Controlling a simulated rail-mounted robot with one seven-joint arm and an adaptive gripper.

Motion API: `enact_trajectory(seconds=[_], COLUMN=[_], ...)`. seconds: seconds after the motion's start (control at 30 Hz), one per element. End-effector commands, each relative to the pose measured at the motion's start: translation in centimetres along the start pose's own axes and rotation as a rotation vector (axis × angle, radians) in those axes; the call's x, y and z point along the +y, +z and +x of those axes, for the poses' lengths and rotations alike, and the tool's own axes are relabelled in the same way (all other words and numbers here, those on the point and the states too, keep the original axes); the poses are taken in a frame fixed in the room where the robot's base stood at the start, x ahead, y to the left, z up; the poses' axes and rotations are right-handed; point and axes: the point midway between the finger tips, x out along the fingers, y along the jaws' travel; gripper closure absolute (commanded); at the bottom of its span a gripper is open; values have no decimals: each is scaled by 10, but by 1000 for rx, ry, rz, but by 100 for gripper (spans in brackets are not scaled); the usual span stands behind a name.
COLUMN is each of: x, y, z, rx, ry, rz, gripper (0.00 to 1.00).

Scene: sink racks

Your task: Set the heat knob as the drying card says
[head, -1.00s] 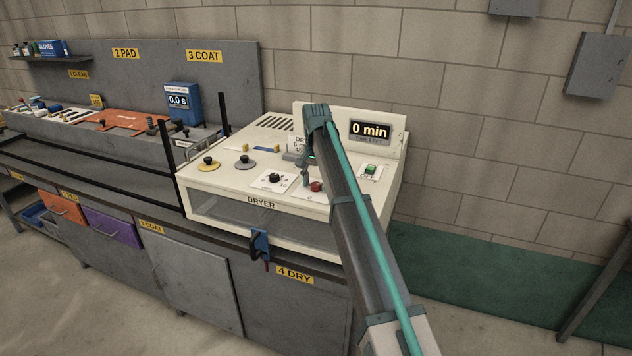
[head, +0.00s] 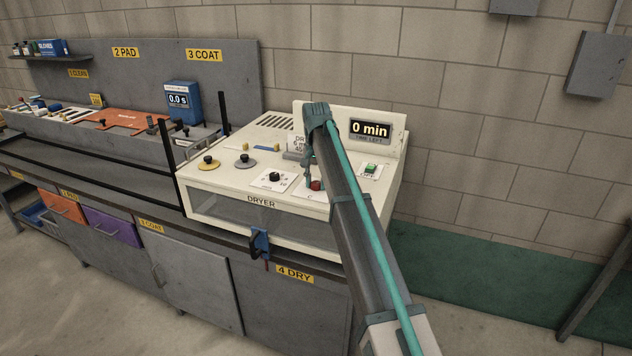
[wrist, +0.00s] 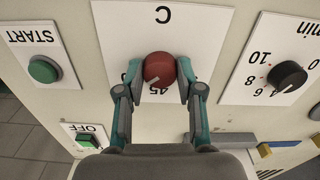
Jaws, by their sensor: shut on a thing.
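The red heat knob (wrist: 159,70) sits on a white plate marked C. My gripper (wrist: 159,82) has a finger on each side of the knob and is shut on it. The knob's white line slants towards the number 45, which shows partly below it in the wrist view. The knob also shows in the head view (head: 316,184) beside my gripper (head: 309,184). The drying card (head: 296,144) stands on the dryer, partly hidden by my arm; its visible text seems to read DRY, 6 m and 45.
A black minutes knob (wrist: 289,76) is on the plate to the right in the wrist view. A green START button (wrist: 44,69) and a green OFF switch (wrist: 87,138) are to the left. The dryer's display (head: 370,131) reads 0 min.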

Motion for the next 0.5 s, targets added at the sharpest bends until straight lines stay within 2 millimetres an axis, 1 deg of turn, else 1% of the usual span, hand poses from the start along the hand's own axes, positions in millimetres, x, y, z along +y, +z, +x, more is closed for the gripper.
enact_trajectory(seconds=[0.5], x=[0], y=[0], z=[0], rx=[0], ry=[0], rz=[-467], gripper=[98])
